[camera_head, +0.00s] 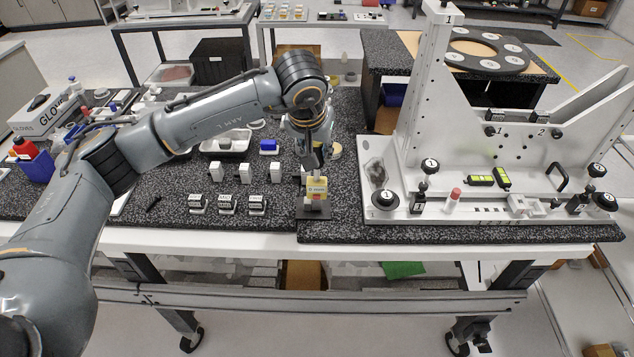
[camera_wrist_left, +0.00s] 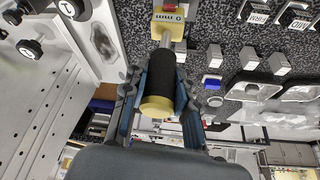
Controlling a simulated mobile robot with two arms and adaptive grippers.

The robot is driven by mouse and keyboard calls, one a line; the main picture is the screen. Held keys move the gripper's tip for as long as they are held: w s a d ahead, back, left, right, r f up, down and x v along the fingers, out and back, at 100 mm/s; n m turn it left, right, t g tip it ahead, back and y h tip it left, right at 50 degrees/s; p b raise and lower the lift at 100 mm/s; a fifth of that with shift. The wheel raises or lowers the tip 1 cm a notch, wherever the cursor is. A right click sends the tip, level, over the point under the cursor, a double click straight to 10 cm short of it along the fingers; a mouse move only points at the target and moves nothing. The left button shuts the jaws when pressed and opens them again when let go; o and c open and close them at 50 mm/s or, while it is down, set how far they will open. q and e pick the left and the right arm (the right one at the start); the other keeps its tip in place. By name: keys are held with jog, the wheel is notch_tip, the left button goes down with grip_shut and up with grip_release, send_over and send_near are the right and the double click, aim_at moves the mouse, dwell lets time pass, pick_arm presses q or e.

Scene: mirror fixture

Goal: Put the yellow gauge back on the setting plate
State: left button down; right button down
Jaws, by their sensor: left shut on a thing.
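The yellow gauge (camera_head: 316,186) is upright, with a "mm" label on its yellow block. It is directly above or on the small dark setting plate (camera_head: 302,213) at the bench's front edge; I cannot tell whether they touch. My left gripper (camera_head: 316,163) points down from above. In the left wrist view my left gripper (camera_wrist_left: 158,98) is shut around the gauge's black handle (camera_wrist_left: 164,82), between the yellow end cap and the metal rod that leads to the yellow block. My right gripper is not in view.
The white mirror fixture (camera_head: 480,205) with black knobs stands close on the right. Several white blocks (camera_head: 246,173) and labelled blocks (camera_head: 227,204) stand in rows just left of the plate. A blue block (camera_head: 269,146) and white trays (camera_head: 225,141) lie behind.

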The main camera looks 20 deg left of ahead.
pick_arm(q)
jog(key=shift+f, duration=0.25)
jog(key=c, duration=1)
grip_release()
jog(key=shift+o, duration=0.2)
jog(key=v, duration=1.2)
jog(key=shift+d, duration=0.1)
